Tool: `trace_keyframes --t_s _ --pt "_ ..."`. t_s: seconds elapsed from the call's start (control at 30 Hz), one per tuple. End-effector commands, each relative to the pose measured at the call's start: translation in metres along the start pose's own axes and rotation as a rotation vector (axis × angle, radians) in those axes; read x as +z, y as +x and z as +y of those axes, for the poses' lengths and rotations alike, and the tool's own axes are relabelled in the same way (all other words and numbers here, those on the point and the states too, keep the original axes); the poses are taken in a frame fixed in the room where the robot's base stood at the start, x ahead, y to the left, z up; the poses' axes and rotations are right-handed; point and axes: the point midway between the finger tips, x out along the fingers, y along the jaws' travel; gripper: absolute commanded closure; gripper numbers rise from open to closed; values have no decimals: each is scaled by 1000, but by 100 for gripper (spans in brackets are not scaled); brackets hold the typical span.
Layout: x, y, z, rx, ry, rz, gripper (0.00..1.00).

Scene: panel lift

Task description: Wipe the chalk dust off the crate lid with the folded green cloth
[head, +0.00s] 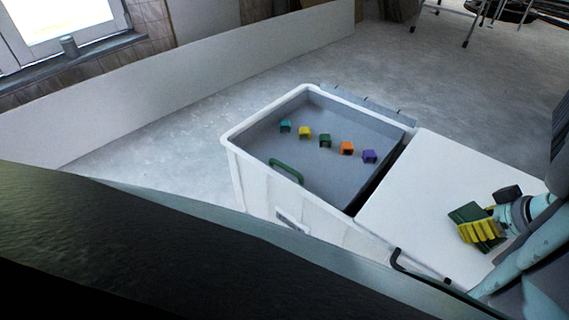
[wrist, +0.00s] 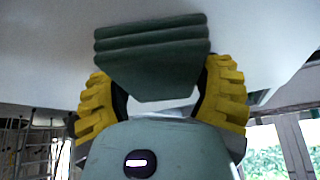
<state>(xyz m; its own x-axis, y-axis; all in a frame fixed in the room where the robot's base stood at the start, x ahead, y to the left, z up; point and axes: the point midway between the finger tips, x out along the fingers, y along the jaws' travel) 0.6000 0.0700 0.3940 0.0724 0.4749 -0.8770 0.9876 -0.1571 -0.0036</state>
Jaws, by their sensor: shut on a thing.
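The folded green cloth (head: 466,213) is held in my gripper (head: 482,229), whose yellow fingers are shut on it. In the wrist view the cloth (wrist: 150,45) shows stacked folds between the two yellow fingers of my gripper (wrist: 158,82). The cloth is over the white flat top at the right; I cannot tell whether it touches. A grey panel with a green handle (head: 286,171), apparently the crate lid (head: 310,160), sits recessed within the white rim of the crate (head: 232,142), left of my gripper. I cannot make out chalk dust on it.
Several small coloured blocks, including an orange one (head: 346,148), stand in a row across the grey panel. The white flat top (head: 420,185) adjoins the crate, with a dark gap between. A low white wall (head: 180,95) runs behind.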

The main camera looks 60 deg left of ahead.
Motion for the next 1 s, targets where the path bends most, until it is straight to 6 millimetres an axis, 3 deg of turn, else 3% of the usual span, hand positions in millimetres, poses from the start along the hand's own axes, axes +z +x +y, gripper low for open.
trace_keyframes --t_s 1.0 --pt "-51 28 -27 -3 -8 1 70"
